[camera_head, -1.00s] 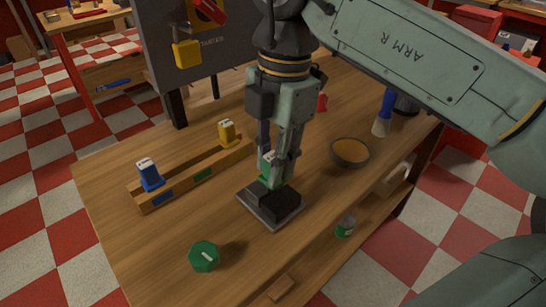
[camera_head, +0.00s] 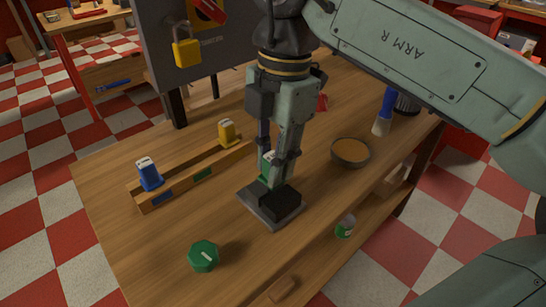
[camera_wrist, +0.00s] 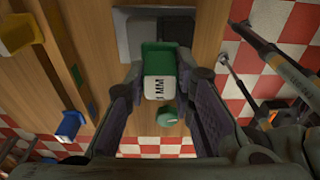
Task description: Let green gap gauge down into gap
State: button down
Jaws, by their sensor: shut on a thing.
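The green gap gauge (camera_head: 265,164) is held between the fingers of my gripper (camera_head: 272,168), which is shut on it. In the wrist view the green gauge (camera_wrist: 158,58) shows a white face marked 1 MM between the fingertips. Under and beside it on the table is a grey base plate (camera_head: 256,206) with a black block (camera_head: 281,203) on its right part. The gauge stands at the back left of the black block. Its lower end is partly hidden by a finger, and I cannot tell whether it is in the gap.
A wooden rack (camera_head: 184,180) at left holds a blue gauge (camera_head: 149,175) and a yellow gauge (camera_head: 227,132). A green knob-like piece (camera_head: 204,256) lies in front. A bowl (camera_head: 350,152) and a blue-handled brush (camera_head: 385,112) stand at right.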

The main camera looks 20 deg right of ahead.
jog(key=shift+f+b, duration=1.15)
jog(key=shift+f, duration=0.25)
dwell(0.5)
dwell(0.4)
jog(key=c, duration=1.3)
grip_release()
